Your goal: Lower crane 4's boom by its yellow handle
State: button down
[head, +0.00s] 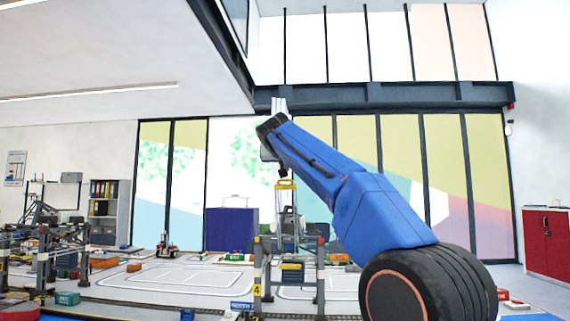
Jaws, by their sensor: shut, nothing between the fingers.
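Crane 4 stands at the centre of the head view, a grey gantry (320,275) with a yellow number 4 plate on its left leg. Its boom (288,215) appears raised, a narrow grey frame standing up above the gantry. The yellow handle (286,185) is at the boom's top. My blue arm reaches from the lower right up and left, and its wrist is partly hidden behind the arm. My gripper (283,173) shows small and dark just above the handle, pointing down. It is shut and empty. I cannot tell whether it touches the handle.
Another grey gantry crane (43,255) stands at the left. Orange, green and blue blocks lie around the white marked floor (180,278). A dark blue box (231,229) stands behind. A red cabinet (547,243) is at the far right.

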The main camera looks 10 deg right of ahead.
jog(key=shift+s, duration=0.4)
jog(key=shift+s+a+f, duration=0.15)
jog(key=shift+s+f, duration=0.2)
jog(key=shift+f, duration=0.35)
jog(key=shift+s+a+f, duration=0.15)
jog(key=shift+s+f, duration=0.2)
jog(key=shift+f, duration=0.35)
